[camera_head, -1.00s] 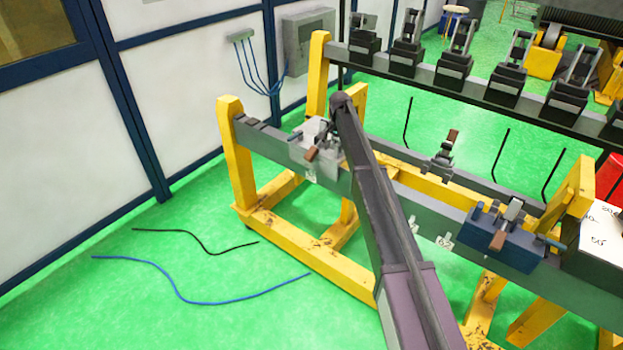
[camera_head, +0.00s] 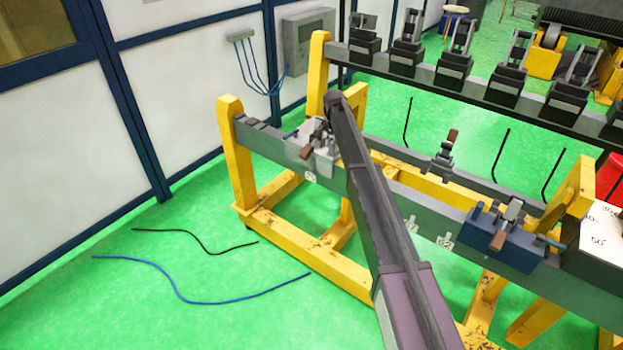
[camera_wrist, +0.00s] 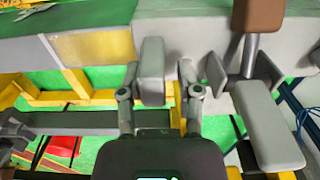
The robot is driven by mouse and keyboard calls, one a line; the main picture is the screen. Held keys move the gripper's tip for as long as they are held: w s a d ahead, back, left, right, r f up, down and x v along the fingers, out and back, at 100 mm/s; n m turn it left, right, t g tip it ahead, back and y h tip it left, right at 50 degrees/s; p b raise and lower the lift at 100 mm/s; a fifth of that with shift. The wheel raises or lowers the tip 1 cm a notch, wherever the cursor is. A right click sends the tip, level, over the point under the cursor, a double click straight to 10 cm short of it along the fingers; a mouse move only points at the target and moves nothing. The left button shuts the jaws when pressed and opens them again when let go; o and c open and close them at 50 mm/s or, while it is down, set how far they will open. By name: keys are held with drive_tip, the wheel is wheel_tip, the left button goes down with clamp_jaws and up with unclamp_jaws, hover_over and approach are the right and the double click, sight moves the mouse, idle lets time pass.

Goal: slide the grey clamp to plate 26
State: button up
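The grey clamp (camera_head: 314,146) with a brown handle sits on the left part of the front rail (camera_head: 390,192), just above a small white number plate (camera_head: 311,178). In the wrist view the clamp (camera_wrist: 268,125) is at the right, with its brown handle end (camera_wrist: 265,15) at the top. My gripper (camera_wrist: 170,72) is beside the clamp, its fingers a little apart with nothing seen between them. The right finger is close to the clamp; I cannot tell whether they touch. In the head view my arm hides the gripper. More plates (camera_head: 445,242) hang mid-rail, too small to read surely.
A blue clamp (camera_head: 503,236) sits farther right on the front rail. A small dark clamp (camera_head: 443,160) stands on the parallel rail behind. Several black clamps line the back rail (camera_head: 470,88). Yellow frame posts (camera_head: 237,155) bound the rail. Cables (camera_head: 200,300) lie on the green floor.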

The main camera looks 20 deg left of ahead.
drive_tip(key=shift+a, duration=0.2)
drive_tip(key=shift+d, duration=0.3)
idle(0.3)
drive_tip(key=shift+o, duration=1.4)
drive_tip(key=shift+r, duration=0.1)
wheel_tip(320, 180, up, 10)
drive_tip(key=p, duration=1)
